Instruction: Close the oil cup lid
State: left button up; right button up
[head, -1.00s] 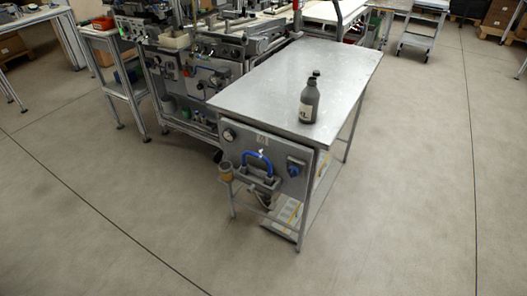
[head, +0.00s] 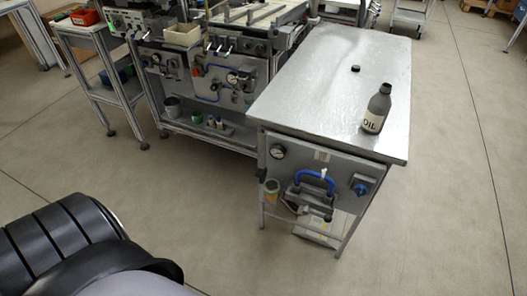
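Neither gripper is in view. A black ribbed part at the lower left seems to belong to my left arm, well apart from the cup.
The metal table (head: 318,75) has a front panel (head: 330,162) with a gauge, a blue hose and a blue knob. A machine (head: 225,75) and a side table (head: 85,35) stand to its left. The floor (head: 420,235) in front and to the right is clear.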

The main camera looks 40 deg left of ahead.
aim_at(261, 173)
jog(key=j, duration=1.05)
jog(key=k+j+z, duration=0.1)
jog(key=j, duration=1)
jog(key=j+z, duration=0.1)
jog(key=z, duration=0.75)
